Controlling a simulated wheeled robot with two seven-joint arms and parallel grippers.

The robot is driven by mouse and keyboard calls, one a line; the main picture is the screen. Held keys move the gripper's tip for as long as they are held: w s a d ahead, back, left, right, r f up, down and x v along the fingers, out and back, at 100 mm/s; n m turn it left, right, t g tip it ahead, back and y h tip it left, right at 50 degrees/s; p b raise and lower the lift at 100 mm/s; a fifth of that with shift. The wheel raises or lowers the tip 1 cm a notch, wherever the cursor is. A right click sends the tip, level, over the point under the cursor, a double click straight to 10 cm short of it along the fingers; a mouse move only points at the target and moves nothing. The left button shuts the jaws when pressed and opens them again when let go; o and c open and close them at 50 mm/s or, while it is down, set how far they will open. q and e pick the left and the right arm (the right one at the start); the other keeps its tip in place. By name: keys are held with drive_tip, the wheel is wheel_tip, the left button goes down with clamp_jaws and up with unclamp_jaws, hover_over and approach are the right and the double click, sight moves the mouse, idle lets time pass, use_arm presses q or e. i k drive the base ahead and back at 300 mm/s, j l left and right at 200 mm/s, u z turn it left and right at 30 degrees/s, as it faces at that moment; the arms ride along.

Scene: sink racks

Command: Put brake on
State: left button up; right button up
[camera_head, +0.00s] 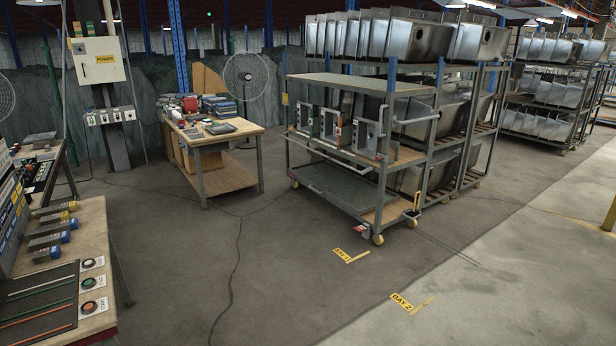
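A grey metal cart (362,83) on casters stands right of the middle, beside racks of sinks. Its nearest caster (378,239) has a yellow wheel. A small red and white part (361,229) sits low just left of that caster; it may be a brake pedal, but it is too small to tell its position. A yellow upright part (416,201) stands at the cart's right corner, above another caster (411,222). Neither of my grippers is in view.
Yellow floor labels "BAY 1" (342,254) and "BAY 2" (402,302) lie in front of the cart. A wooden workbench (232,134) stands left of it. A table with buttons (92,238) is at the near left. The middle floor is clear.

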sight(360, 228)
drive_tip(key=i+j, duration=0.1)
drive_tip(key=i, duration=0.4)
drive_tip(key=i+j+z, duration=0.15)
drive_tip(key=i, duration=0.4)
drive_tip(key=i+j, duration=0.15)
drive_tip(key=i, duration=0.35)
drive_tip(key=i+j+z, duration=0.15)
drive_tip(key=i, duration=0.35)
drive_tip(key=i+j+z, duration=0.25)
drive_tip(key=i+j, duration=0.25)
drive_tip(key=i+j+z, duration=0.3)
drive_tip(key=i+j, duration=0.2)
drive_tip(key=j, duration=0.1)
